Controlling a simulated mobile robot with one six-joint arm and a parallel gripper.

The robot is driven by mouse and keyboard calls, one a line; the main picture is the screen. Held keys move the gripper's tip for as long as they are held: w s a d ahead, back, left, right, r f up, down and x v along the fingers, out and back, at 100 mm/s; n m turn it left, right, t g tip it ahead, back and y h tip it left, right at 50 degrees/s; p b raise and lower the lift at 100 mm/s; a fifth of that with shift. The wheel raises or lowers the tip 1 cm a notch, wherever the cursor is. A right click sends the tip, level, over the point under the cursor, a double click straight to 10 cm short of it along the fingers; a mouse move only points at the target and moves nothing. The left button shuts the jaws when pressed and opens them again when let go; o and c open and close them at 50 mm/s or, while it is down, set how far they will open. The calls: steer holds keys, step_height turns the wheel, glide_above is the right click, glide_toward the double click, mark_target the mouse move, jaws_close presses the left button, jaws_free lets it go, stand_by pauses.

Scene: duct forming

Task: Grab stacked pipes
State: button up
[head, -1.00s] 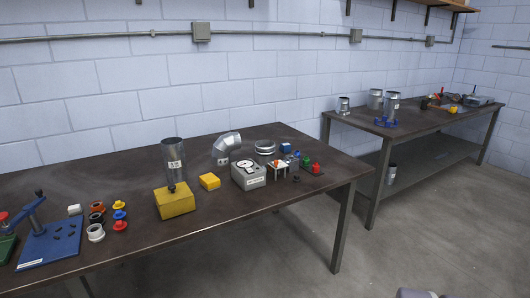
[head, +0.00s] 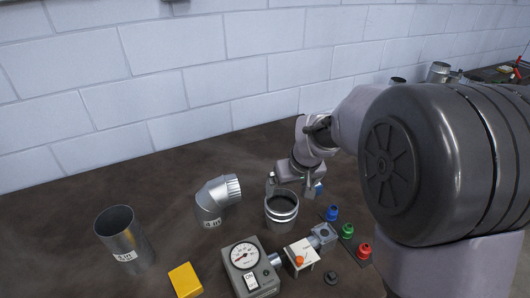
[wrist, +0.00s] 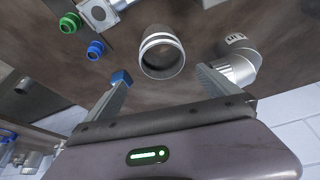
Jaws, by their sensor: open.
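A short silver pipe piece with raised bands (head: 281,216) stands upright on the dark table, open end up. It may be several pieces stacked; I cannot tell. My gripper (head: 294,187) is open and empty, just above and behind it in the head view. In the wrist view the banded pipe (wrist: 162,55) lies beyond and between the spread fingertips (wrist: 160,75), apart from both. A silver elbow pipe (head: 212,201) stands to its left and shows near the other finger in the wrist view (wrist: 238,60). A taller labelled straight pipe (head: 124,243) stands at the far left.
A grey box with a dial (head: 248,264), a yellow block (head: 185,280) and a small white stand (head: 301,254) are in front. Blue (head: 332,212), green (head: 347,230) and red (head: 364,250) pieces stand to the right. The table behind the elbow is clear.

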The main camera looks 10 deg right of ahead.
mark_target(284, 203)
steer(key=b+x, duration=0.1)
steer(key=x, duration=0.2)
steer(key=b+x, duration=0.2)
steer(key=x, duration=0.2)
steer(key=b+x, duration=0.1)
steer(key=x, duration=0.3)
steer(key=shift+s+a+f, duration=0.1)
steer(key=shift+s+f, duration=0.1)
steer(key=b+x, duration=0.1)
steer(key=x, duration=0.2)
steer(key=b+x, duration=0.2)
steer(key=x, duration=0.1)
steer(key=shift+w+a+r, duration=0.1)
steer(key=shift+a, duration=0.1)
steer(key=shift+w, duration=0.15)
steer(key=shift+r, duration=0.1)
